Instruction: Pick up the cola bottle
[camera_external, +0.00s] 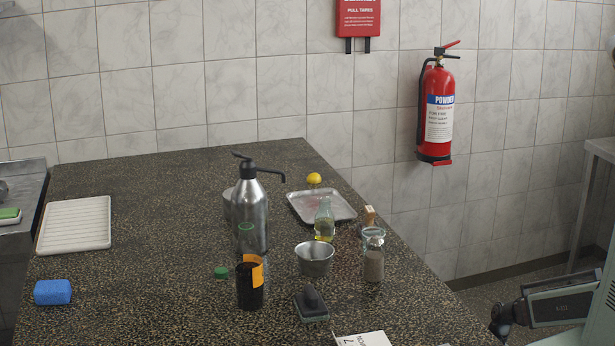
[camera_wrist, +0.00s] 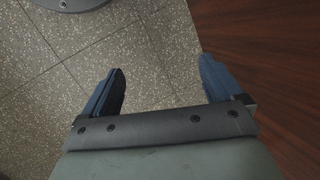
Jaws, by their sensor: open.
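What looks like the cola bottle (camera_external: 249,290) stands upright on the speckled counter in the external view. Its lower part is dark with an orange label, and a clear upper part seems to rise in front of the metal pump bottle. A green cap (camera_external: 221,272) lies on the counter just left of it. My gripper (camera_wrist: 160,85) is open and empty in the wrist view, with two blue fingers wide apart. It faces a speckled tiled floor and dark wood, and no bottle is between the fingers. I cannot make out the fingers in the external view.
A metal pump bottle (camera_external: 250,205) stands close behind the cola bottle. A metal cup (camera_external: 314,259), a glass jar (camera_external: 373,262), an oil bottle (camera_external: 324,222) and a dark-handled block (camera_external: 311,304) stand to its right. A blue sponge (camera_external: 53,292) lies left. The left counter is mostly clear.

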